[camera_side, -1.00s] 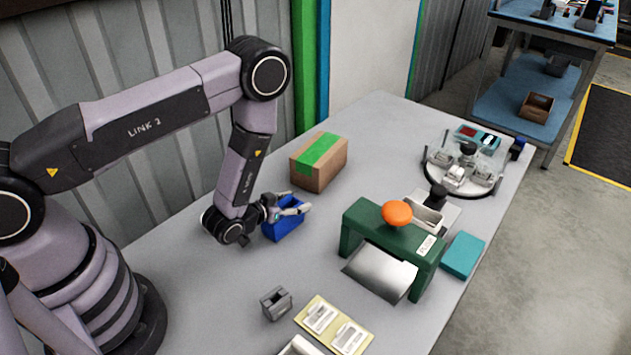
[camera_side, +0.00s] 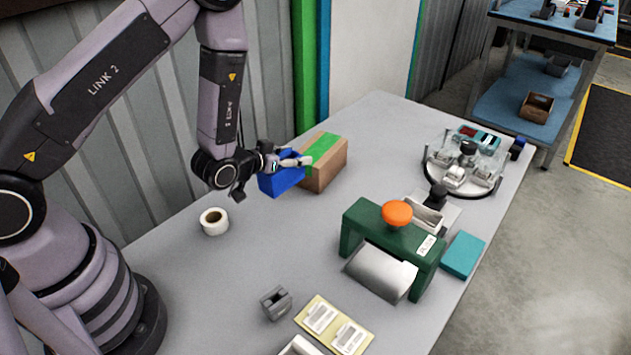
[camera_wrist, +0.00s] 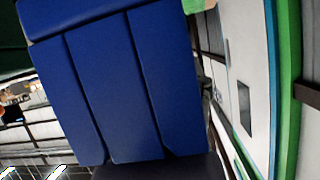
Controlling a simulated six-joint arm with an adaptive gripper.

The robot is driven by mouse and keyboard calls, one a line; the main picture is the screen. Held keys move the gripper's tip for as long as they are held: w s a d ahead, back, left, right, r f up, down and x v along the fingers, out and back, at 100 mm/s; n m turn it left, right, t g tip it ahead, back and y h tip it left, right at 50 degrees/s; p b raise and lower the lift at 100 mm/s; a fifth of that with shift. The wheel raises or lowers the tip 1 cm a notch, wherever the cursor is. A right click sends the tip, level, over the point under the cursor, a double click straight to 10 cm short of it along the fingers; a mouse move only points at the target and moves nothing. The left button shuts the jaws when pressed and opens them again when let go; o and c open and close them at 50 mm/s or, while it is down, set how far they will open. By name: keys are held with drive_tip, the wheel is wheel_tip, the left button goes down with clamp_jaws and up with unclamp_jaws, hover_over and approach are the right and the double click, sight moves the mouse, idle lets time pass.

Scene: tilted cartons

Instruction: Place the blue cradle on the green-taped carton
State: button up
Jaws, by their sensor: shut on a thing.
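The blue cradle (camera_side: 280,182) is held in my gripper (camera_side: 297,162), which is shut on it. In the side view the cradle appears raised and sits just left of the green-taped carton, overlapping its left edge in the picture. I cannot tell whether they touch. The carton (camera_side: 333,170) is brown with a green tape strip on top and stands on the table. In the wrist view the cradle (camera_wrist: 120,80) fills much of the picture and hides most of what lies beyond; the fingertips are not clear there.
A green press with an orange knob (camera_side: 397,213) stands to the right. A small grey block (camera_side: 276,302) and a yellow label card (camera_side: 334,325) lie in front. The table between carton and press is clear.

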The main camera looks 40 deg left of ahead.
drive_tip(key=w+a+r, duration=0.5)
drive_tip(key=r, duration=0.5)
hover_over(329, 141)
drive_tip(key=s, duration=0.1)
wheel_tip(329, 141, down, 8)
drive_tip(key=shift+s+f, duration=0.15)
drive_tip(key=shift+f, duration=0.1)
drive_tip(key=shift+w+f, duration=0.65)
drive_tip(key=shift+f, duration=1.5)
drive_tip(key=o, duration=1.2)
drive_tip(key=shift+f, duration=0.15)
